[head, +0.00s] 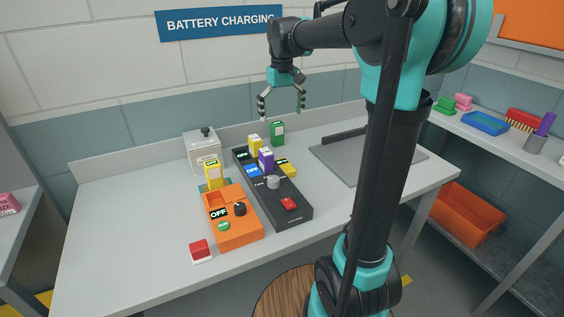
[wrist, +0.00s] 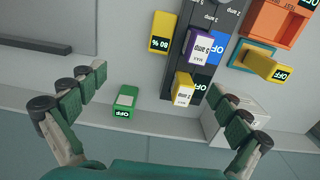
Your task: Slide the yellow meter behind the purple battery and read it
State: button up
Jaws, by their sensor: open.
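A low yellow meter (head: 286,168) sits just right of the purple battery (head: 266,160) in the head view. In the wrist view the yellow meter (wrist: 161,30) has a dark display that appears to read 80 %. The purple battery (wrist: 200,45) stands beside it on the charger strip (wrist: 222,18), with a white label. A little gap shows between meter and strip. My gripper (head: 283,115) is open and empty, raised above the bench's back. In the wrist view its fingers (wrist: 160,88) are spread wide, with nothing between them held.
A yellow battery (head: 255,144) stands behind the purple one. A green block (head: 278,132) stands at the back, its display OFF. Another yellow unit (head: 213,175) stands by the orange box (head: 232,215). A grey box (head: 204,150) stands behind. The bench's left side is clear.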

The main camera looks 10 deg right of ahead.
aim_at(284, 164)
jog(key=k, duration=1)
